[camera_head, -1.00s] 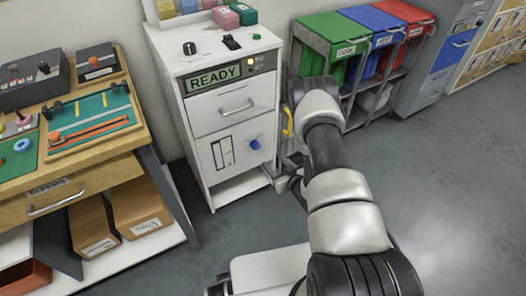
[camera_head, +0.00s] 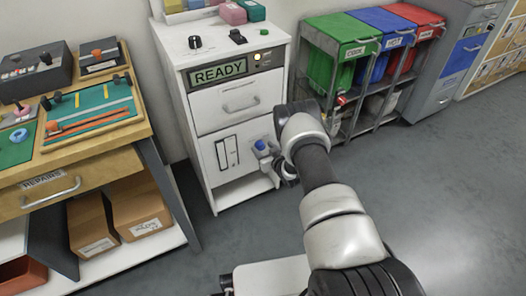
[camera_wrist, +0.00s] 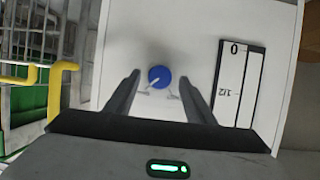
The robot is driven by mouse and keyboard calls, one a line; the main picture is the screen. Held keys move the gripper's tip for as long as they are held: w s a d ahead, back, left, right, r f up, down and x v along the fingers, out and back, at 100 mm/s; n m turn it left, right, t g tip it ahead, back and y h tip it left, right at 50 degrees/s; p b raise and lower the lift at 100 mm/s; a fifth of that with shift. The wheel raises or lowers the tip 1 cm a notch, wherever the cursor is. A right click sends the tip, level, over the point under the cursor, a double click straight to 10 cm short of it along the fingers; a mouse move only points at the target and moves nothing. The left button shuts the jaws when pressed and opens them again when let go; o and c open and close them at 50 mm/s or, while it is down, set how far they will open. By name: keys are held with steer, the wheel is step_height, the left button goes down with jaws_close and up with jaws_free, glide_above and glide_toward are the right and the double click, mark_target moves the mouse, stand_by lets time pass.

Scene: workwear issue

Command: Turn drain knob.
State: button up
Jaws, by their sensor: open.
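The blue drain knob (camera_head: 260,145) is on the lower front panel of the white cabinet (camera_head: 203,165), right of a level gauge (camera_head: 227,152). In the wrist view the blue knob (camera_wrist: 159,77) has a pale pointer mark at its lower left. My gripper (camera_wrist: 158,82) is open, its two dark fingers on either side of the knob with a gap on each side. The gripper (camera_head: 268,158) also shows at the panel in the head view, partly hidden by my arm. I cannot tell whether the fingers touch the panel.
A READY display (camera_head: 220,73) and a drawer handle (camera_head: 241,105) are above the knob. A rack with green, blue and red bins (camera_head: 345,42) stands right. A yellow bar (camera_wrist: 55,90) shows left in the wrist view. A wooden bench (camera_head: 75,175) stands left.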

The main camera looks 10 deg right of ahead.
steer(key=shift+w+a+f, duration=0.1)
steer(key=shift+w, duration=0.25)
steer(key=c, duration=1)
